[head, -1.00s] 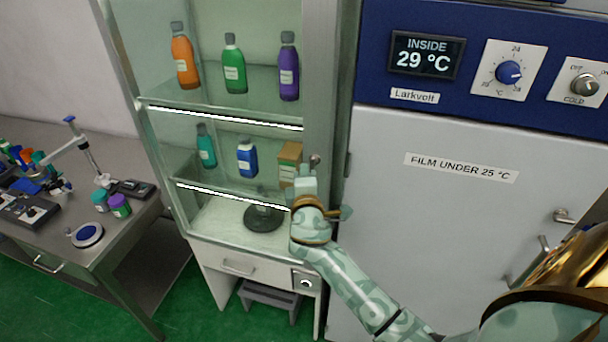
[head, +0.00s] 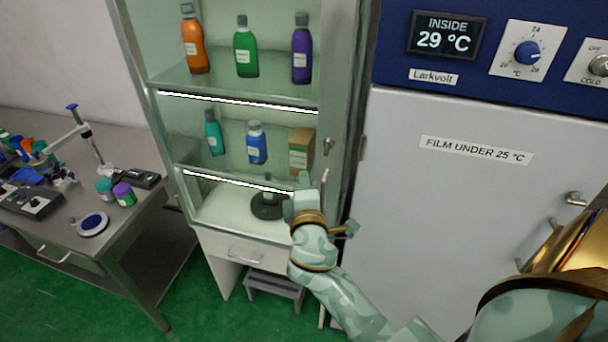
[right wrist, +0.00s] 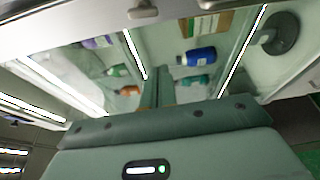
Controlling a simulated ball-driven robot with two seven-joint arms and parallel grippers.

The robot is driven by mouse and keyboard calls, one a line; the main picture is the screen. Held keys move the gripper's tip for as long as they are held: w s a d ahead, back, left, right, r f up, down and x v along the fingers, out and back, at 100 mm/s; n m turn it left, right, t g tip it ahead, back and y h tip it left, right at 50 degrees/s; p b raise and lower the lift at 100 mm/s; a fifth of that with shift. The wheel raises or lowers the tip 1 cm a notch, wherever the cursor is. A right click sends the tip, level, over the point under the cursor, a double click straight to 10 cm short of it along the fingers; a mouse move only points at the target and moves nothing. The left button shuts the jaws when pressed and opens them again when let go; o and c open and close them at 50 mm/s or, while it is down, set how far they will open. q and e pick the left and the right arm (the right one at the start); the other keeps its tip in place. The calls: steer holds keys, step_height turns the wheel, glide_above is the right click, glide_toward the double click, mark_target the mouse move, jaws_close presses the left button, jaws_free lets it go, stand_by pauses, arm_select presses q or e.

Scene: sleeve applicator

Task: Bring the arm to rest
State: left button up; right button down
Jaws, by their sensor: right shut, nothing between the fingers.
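My right gripper (head: 304,186) is shut and empty in front of the glass-fronted cabinet (head: 341,80), around the height of its lower shelf edge. In the right wrist view its closed fingers (right wrist: 157,90) point toward the cabinet's shelves, with nothing between them. My right arm reaches up to it from the lower right of the head view. A small round knob (head: 328,146) on the cabinet's frame is above and to the right of the gripper, apart from it in the picture. My left gripper is not in view.
The cabinet holds an orange bottle (head: 195,42), a green bottle (head: 246,52), a purple bottle (head: 301,52), a blue bottle (head: 256,146) and a carton (head: 301,150). A large white-doored unit (head: 440,220) stands right. A cluttered metal bench (head: 130,222) is left; a step stool (head: 274,284) stands below.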

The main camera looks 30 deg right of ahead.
steer(key=shift+s+d, duration=0.2)
steer(key=shift+a, duration=0.15)
steer(key=s+a+f+m+g+y+b, duration=0.1)
steer(key=a+f+g+y, duration=0.15)
steer(key=f, duration=1.05)
steer(key=a+f+m+g+y+b, duration=0.1)
steer(key=a+f+y, duration=0.3)
steer(key=f, duration=0.8)
steer(key=s+a+f+m+g+y+b, duration=0.1)
steer(key=s+f, duration=0.3)
steer(key=f, duration=0.3)
steer(key=s+f+m+g+y+b, duration=0.1)
steer(key=s+f+g+b, duration=0.15)
steer(key=f, duration=0.45)
steer(key=s+d+f+m+g+b, duration=0.1)
steer(key=s+f+b, duration=0.4)
steer(key=s+f, duration=0.9)
steer(key=s+d+f+m+g+b, duration=0.2)
steer(key=s+f+m+g+b, duration=0.2)
steer(key=s+f, duration=1)
steer(key=s+g+b, duration=0.1)
steer(key=s+g, duration=0.1)
steer(key=s, duration=0.6)
steer(key=shift+f+g, duration=0.3)
